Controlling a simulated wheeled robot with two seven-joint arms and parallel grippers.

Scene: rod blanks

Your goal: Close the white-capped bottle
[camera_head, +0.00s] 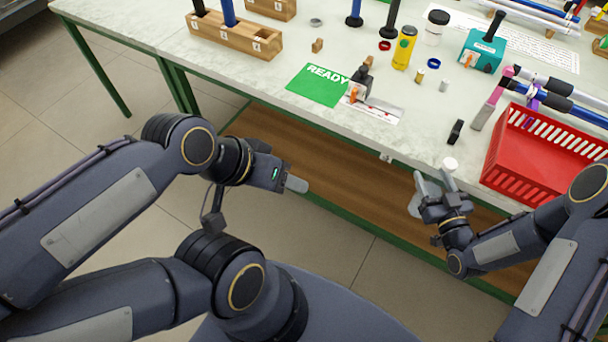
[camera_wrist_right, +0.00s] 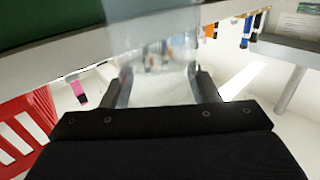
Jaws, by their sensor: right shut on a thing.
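My right gripper (camera_head: 432,186) is at the table's front edge, left of the red basket, shut on a clear, see-through bottle (camera_head: 418,204). In the right wrist view the bottle (camera_wrist_right: 155,55) shows as a blurred, transparent body between the fingers (camera_wrist_right: 163,88); its mouth is hard to make out. A small round white cap (camera_head: 450,163) shows just beyond the right fingertips, seemingly on the tabletop near the edge and apart from the bottle. My left gripper (camera_head: 296,185) is in front of the table, seen side-on, with nothing visible in it; its finger gap is hidden.
The red basket (camera_head: 525,155) stands at the right front edge, and also shows in the wrist view (camera_wrist_right: 25,130). A small black piece (camera_head: 455,132) lies behind the cap. The front middle tabletop is mostly clear.

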